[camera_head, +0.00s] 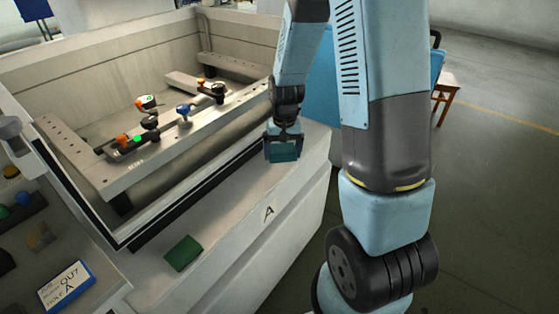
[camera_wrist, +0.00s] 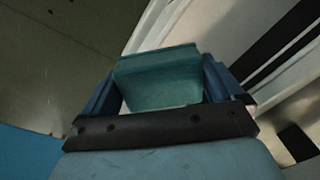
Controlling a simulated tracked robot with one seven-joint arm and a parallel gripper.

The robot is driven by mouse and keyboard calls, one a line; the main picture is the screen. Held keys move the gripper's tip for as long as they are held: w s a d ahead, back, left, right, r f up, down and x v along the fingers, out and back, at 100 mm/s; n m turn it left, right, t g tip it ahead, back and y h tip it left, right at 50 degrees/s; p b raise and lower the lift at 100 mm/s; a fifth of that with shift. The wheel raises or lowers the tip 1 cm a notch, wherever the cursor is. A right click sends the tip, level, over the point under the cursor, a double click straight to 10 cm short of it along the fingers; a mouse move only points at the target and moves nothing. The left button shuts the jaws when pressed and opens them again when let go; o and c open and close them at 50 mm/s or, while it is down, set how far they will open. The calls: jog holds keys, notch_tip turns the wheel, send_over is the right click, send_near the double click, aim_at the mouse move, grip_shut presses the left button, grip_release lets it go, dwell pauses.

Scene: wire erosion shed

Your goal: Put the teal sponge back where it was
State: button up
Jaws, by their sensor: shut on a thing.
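The teal sponge (camera_head: 284,152) is held in my gripper (camera_head: 284,137) above the far right end of the white front ledge of the machine, close to its outer corner. In the wrist view the teal sponge (camera_wrist: 160,80) sits between the two blue fingers of my gripper (camera_wrist: 160,92). The gripper is shut on it. From these views I cannot tell whether the sponge touches the ledge. A green block or pad (camera_head: 184,253) lies flat on the ledge nearer the front, left of the letter A.
The machine tank (camera_head: 130,60) has a metal rail (camera_head: 150,165) carrying several clamps with orange, green and blue parts. A blue-edged card (camera_head: 66,286) lies at the lower left. The ledge (camera_head: 225,215) between green pad and gripper is clear. A wooden stool (camera_head: 447,85) stands behind.

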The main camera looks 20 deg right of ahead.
send_over(279, 169)
notch_tip(279, 169, down, 7)
jog(key=shift+r, duration=0.2)
notch_tip(279, 169, down, 3)
jog(key=shift+w+d+f, duration=0.1)
jog(key=shift+w+f, duration=0.05)
jog(key=shift+s+f, duration=0.2)
jog(key=shift+f, duration=0.15)
